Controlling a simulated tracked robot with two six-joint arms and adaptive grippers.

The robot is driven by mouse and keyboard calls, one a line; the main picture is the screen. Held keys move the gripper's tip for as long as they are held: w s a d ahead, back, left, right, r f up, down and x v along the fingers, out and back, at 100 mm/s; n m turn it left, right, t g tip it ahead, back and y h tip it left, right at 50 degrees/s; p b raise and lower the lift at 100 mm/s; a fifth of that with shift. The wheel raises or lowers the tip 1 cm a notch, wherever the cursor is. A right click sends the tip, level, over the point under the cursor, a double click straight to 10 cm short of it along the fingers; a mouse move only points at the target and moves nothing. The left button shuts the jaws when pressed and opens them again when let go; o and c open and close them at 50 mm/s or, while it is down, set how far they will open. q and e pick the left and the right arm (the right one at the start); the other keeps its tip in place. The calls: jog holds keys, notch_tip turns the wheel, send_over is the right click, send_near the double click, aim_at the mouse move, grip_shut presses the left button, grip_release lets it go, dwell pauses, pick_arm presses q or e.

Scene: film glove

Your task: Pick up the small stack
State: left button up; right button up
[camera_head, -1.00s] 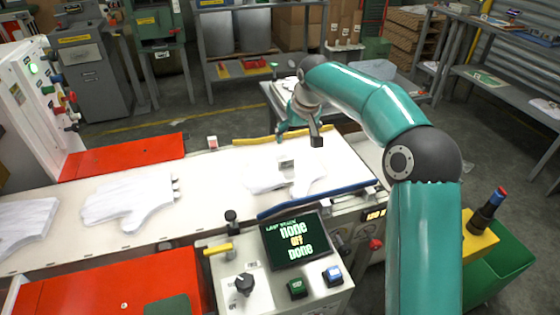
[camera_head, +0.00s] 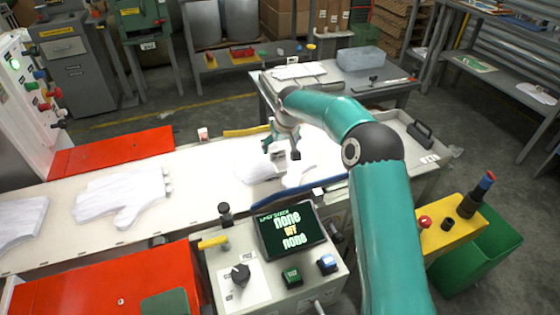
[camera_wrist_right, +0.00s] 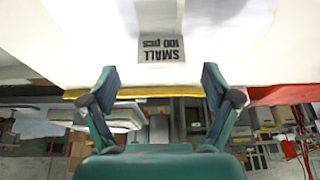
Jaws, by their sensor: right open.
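The small stack is a pile of white gloves with a grey band (camera_wrist_right: 160,48) reading "SMALL 100 pcs" in the right wrist view. In the head view the white stack (camera_head: 258,170) lies on the pale conveyor between a yellow and a blue rail, partly hidden by my right gripper. My right gripper (camera_head: 281,151) is open and empty just above the stack. In the right wrist view its two fingers (camera_wrist_right: 160,85) are spread wide, with the band ahead between them. My left gripper is not in view.
Other white glove stacks (camera_head: 122,197) lie left on the conveyor. A yellow rail (camera_head: 246,131) and a blue rail (camera_head: 300,191) flank the stack. A control panel with a screen (camera_head: 291,232) stands in front. A grey table (camera_head: 330,88) stands behind.

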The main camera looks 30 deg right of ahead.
aim_at(279, 150)
jog(key=x, duration=0.4)
jog(key=shift+s+a+f+p, duration=0.1)
jog(key=shift+f+p, duration=0.05)
jog(key=shift+p, duration=0.15)
jog(key=c, duration=1.3)
